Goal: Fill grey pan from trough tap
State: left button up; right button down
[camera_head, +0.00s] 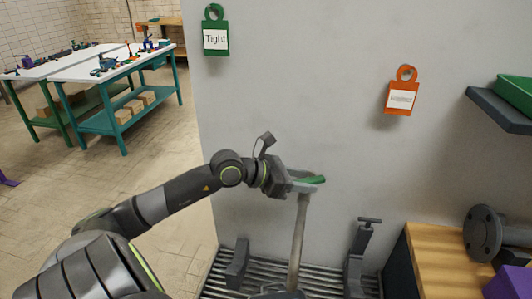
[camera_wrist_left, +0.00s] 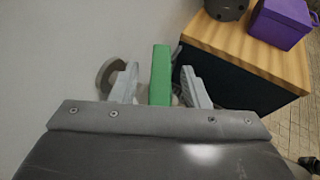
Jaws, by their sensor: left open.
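A green bar-shaped handle (camera_head: 315,180) is at the top of an upright grey pipe (camera_head: 298,240) in front of the grey wall. My left gripper (camera_head: 304,184) is at the handle. In the left wrist view the same green handle (camera_wrist_left: 161,65) lies between the two open fingers of my left gripper (camera_wrist_left: 159,82), with a small gap showing on each side. The trough (camera_head: 265,278) with a ribbed grey grate is at the bottom of the head view. I cannot make out the grey pan for certain. My right gripper is out of view.
Dark upright fittings (camera_head: 361,250) stand at the trough. A wooden-topped cabinet (camera_head: 435,262) with a purple box (camera_wrist_left: 280,22) is to the right. A green tag (camera_head: 215,38) and an orange tag (camera_head: 401,95) hang on the wall. Open floor lies left.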

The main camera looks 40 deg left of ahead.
pick_arm(q)
jog(key=p+v, duration=1.6)
jog(key=p, duration=0.3)
jog(key=shift+s, duration=0.15)
jog(key=shift+r, duration=0.1)
dwell(1.2)
